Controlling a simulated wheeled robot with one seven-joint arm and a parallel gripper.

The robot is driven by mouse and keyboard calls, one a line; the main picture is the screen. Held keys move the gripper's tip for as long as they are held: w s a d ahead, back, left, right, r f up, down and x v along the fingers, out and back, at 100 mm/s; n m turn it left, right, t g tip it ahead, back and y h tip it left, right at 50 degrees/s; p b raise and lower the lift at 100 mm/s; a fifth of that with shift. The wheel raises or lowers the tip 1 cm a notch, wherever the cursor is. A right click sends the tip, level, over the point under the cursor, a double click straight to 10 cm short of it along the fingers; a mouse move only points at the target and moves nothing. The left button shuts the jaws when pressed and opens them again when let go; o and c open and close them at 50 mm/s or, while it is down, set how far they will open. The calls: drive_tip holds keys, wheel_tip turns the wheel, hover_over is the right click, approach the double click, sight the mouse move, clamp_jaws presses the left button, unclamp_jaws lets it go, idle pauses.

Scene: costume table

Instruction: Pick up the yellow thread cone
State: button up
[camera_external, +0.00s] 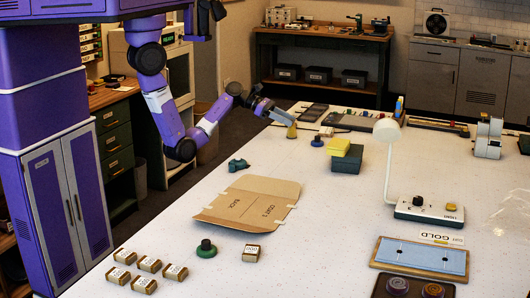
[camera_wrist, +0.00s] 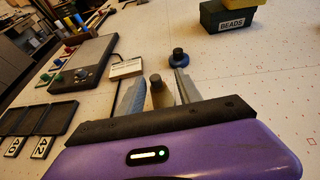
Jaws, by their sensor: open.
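The yellow thread cone (camera_external: 291,132) stands on the white table below the end of my arm. In the wrist view the cone (camera_wrist: 161,92) looks dull yellow-brown with a darker top and shows between the two fingers. My gripper (camera_external: 284,116) is open, reaching down at a slant from the left, its fingertips close to the cone's top. In the wrist view my gripper (camera_wrist: 160,88) has one finger on each side of the cone. The cone's lower part is hidden by the gripper body there. I cannot tell whether either finger touches it.
A blue disc with a black knob (camera_wrist: 179,59) stands just beyond the cone. A small white labelled box (camera_wrist: 126,67) and a dark control box (camera_wrist: 82,62) lie to the left. The dark BEADS bin (camera_wrist: 229,18) is farther right. Bare table lies to the right.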

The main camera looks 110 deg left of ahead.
drive_tip(key=x, duration=0.5)
drive_tip(key=shift+a+r, duration=0.1)
drive_tip(key=shift+a, duration=0.2)
drive_tip(key=shift+c, duration=0.4)
clamp_jaws()
